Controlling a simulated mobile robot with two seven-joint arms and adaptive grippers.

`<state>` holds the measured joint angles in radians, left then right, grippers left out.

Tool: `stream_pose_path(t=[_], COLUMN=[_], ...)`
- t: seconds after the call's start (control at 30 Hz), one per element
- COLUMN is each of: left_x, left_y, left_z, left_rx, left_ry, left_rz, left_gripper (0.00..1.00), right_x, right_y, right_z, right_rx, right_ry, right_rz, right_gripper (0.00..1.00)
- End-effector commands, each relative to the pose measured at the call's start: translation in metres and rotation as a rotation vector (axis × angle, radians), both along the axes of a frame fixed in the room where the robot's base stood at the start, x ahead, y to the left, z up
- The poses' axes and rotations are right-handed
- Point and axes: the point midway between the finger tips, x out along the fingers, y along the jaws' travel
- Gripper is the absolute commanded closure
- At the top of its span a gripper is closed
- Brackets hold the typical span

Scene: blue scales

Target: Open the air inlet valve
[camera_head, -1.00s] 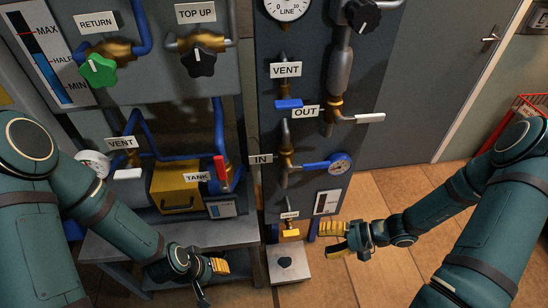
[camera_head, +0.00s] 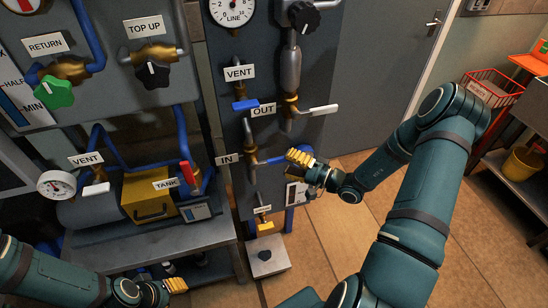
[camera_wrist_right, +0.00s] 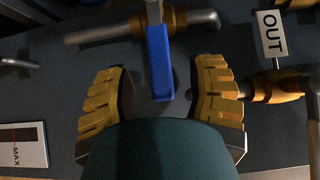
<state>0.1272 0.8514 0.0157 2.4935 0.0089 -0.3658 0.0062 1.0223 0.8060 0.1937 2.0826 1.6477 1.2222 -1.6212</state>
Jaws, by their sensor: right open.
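The air inlet valve beside the IN label (camera_head: 228,159) has a blue lever (camera_head: 272,159) that points right, crosswise to its upright pipe. My right gripper (camera_head: 298,157) is open at the lever's right end and hides part of it in the head view. In the right wrist view, the blue lever (camera_wrist_right: 159,62) reaches between the two yellow fingers, with a gap on each side. My left gripper (camera_head: 173,284) is low at the left, below the tank shelf, and its finger opening is unclear.
Above are the OUT label (camera_head: 263,110) with a white lever (camera_head: 323,110) and the VENT valve's blue lever (camera_head: 246,104). A small yellow-handled valve (camera_head: 265,227) sits below. Floor to the right of the panel is open. A red basket (camera_head: 492,95) stands far right.

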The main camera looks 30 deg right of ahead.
Motion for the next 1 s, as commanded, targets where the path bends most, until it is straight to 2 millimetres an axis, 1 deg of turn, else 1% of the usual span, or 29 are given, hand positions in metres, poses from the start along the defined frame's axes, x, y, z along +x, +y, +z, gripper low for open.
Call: stream_pose_path(t=[0.03, 0.1, 0.3, 0.47, 0.7, 0.73, 0.77, 0.8, 0.9, 1.0], left_x=[0.000, 0.000, 0.000, 0.000, -0.001, 0.000, 0.000, 0.000, 0.000, 0.000], left_y=[0.000, 0.000, 0.000, 0.000, 0.000, 0.000, 0.000, 0.000, 0.000, 0.000], left_z=[0.000, 0.000, -0.001, -0.001, -0.001, -0.001, -0.001, -0.001, -0.001, -0.001], left_rx=[0.000, 0.000, 0.000, 0.000, 0.000, 0.000, 0.000, 0.000, 0.000, 0.000], left_ry=[0.000, 0.001, 0.001, 0.001, 0.001, 0.001, 0.001, 0.001, 0.001, 0.001], left_rz=[0.000, 0.000, 0.000, 0.000, 0.000, 0.000, 0.000, 0.000, 0.000, 0.000], left_gripper=[0.60, 0.60, 0.60, 0.60, 0.60, 0.60, 0.60, 0.60, 0.60, 0.60], right_x=[0.009, 0.019, 0.039, 0.045, 0.045, 0.045, 0.045, 0.045, 0.045, 0.045], right_y=[0.006, 0.012, 0.024, 0.028, 0.028, 0.028, 0.028, 0.028, 0.028, 0.028], right_z=[0.000, 0.000, 0.000, 0.000, 0.000, 0.000, 0.000, 0.000, 0.000, 0.000], right_rx=[0.001, 0.001, 0.000, 0.000, 0.000, 0.000, 0.000, 0.000, 0.000, 0.000], right_ry=[-0.001, 0.000, 0.000, 0.001, 0.001, 0.001, 0.001, 0.001, 0.001, 0.001], right_rz=[0.003, 0.003, 0.002, 0.000, 0.000, 0.000, 0.000, 0.000, 0.000, 0.000], right_gripper=[0.45, 0.45, 0.45, 0.45, 0.45, 0.43, 0.53, 0.67, 1.00, 1.00])
